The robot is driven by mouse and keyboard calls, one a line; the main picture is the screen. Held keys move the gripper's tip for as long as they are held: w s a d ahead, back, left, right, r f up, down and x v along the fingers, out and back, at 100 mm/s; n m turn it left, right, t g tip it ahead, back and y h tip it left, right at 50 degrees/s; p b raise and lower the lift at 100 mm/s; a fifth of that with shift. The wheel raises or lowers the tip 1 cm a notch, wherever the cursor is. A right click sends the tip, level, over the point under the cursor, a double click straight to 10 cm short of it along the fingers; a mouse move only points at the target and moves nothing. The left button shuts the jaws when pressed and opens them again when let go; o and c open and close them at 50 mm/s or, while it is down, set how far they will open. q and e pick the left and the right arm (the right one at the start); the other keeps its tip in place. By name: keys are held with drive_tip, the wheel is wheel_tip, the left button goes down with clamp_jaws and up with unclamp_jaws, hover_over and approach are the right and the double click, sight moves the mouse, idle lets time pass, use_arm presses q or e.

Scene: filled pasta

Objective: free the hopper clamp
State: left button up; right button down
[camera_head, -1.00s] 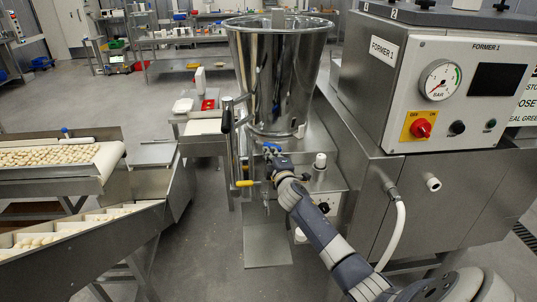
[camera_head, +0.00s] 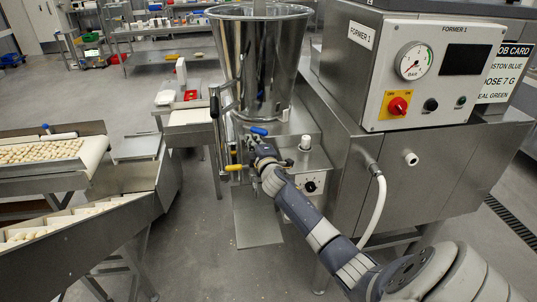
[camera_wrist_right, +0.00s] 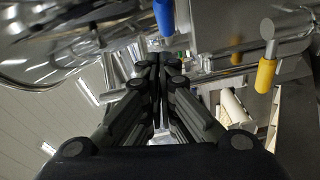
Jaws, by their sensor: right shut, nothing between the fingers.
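The steel hopper (camera_head: 262,70) stands on the machine beside the FORMER 1 cabinet. A blue-handled lever (camera_head: 259,131), which looks like the hopper clamp, sits at the front of the hopper's foot. Its blue grip also shows at the top of the right wrist view (camera_wrist_right: 166,17). My right gripper (camera_head: 254,146) is just below the blue grip in the head view, its fingers shut and empty. In the right wrist view the closed fingertips (camera_wrist_right: 157,62) point toward the machine, below the blue grip; I cannot tell whether they touch it. My left gripper is out of view.
A yellow handle (camera_head: 234,167) sticks out lower left of my gripper and also shows in the right wrist view (camera_wrist_right: 266,75). A tall black-gripped handle (camera_head: 215,103) stands left of the hopper. The FORMER 1 panel (camera_head: 430,75) is at right, a white hose (camera_head: 376,215) below it. Conveyors are at left.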

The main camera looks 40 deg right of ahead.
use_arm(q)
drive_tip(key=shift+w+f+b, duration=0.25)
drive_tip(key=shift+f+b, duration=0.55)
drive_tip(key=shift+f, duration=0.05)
use_arm(e)
drive_tip(key=s+d, duration=0.1)
drive_tip(key=s, duration=0.7)
drive_tip(key=shift+s, duration=0.4)
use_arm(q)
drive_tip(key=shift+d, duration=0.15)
